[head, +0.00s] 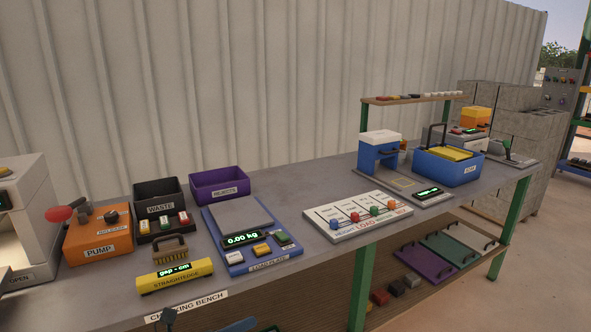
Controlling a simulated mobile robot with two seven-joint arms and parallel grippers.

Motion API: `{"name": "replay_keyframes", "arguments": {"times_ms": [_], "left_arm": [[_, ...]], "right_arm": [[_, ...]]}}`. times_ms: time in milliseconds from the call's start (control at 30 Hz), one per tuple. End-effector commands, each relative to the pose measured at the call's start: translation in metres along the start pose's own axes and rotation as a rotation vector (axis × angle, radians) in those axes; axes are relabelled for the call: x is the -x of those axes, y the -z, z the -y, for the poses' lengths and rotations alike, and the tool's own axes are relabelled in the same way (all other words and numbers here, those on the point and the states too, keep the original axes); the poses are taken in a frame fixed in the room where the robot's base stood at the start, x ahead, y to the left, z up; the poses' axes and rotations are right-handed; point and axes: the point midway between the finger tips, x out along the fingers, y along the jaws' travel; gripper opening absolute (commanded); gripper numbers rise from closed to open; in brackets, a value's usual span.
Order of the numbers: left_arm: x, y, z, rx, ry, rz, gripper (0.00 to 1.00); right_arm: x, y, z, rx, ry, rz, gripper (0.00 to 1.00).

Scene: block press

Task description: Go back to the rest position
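Neither of my grippers can be made out in the head view, so their state and anything they hold are hidden. The checking bench (330,178) runs from the lower left to the right. On it stands a blue scale (245,225) with a grey plate; its display reads 0.00 kg and the plate is empty. A yellow straightedge (176,278) with a lit display lies near the front edge, with a brush (170,250) behind it.
An orange pump box (98,240), black waste bin (158,195) and purple rejects bin (219,184) stand at left. A white board (360,222) with coloured knobs, blue press (380,155) and blue crate (445,172) stand at right. Dark shapes at the bottom edge are unclear.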

Motion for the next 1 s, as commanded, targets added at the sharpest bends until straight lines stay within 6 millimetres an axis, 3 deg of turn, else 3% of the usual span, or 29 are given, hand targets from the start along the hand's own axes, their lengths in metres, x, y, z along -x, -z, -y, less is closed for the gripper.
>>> {"name": "replay_keyframes", "arguments": {"times_ms": [33,167,300,400,500,600,1000], "left_arm": [[0.007,0.005,0.005,0.287,-0.047,0.132,0.97],[0.044,0.029,-0.011,1.040,-0.186,0.469,0.97],[0.096,0.093,-0.023,1.781,-0.344,0.815,0.97],[0.123,0.139,-0.016,2.154,-0.432,1.007,0.97],[0.138,0.169,-0.006,2.376,-0.489,1.133,0.97],[0.145,0.184,0.001,2.486,-0.520,1.197,0.97],[0.147,0.188,0.002,2.512,-0.528,1.212,0.97]], "right_arm": [[0.002,-0.001,0.000,-0.004,-0.001,0.009,0.36],[0.006,-0.005,0.000,-0.007,-0.004,0.028,0.36],[0.008,-0.005,-0.001,-0.008,-0.008,0.038,0.36],[0.009,-0.007,-0.003,-0.008,-0.012,0.044,0.36],[0.008,-0.009,-0.004,-0.008,-0.015,0.051,0.36],[0.008,-0.010,-0.005,-0.008,-0.017,0.053,0.36],[0.005,-0.002,-0.007,-0.006,-0.021,0.037,0.36]]}}
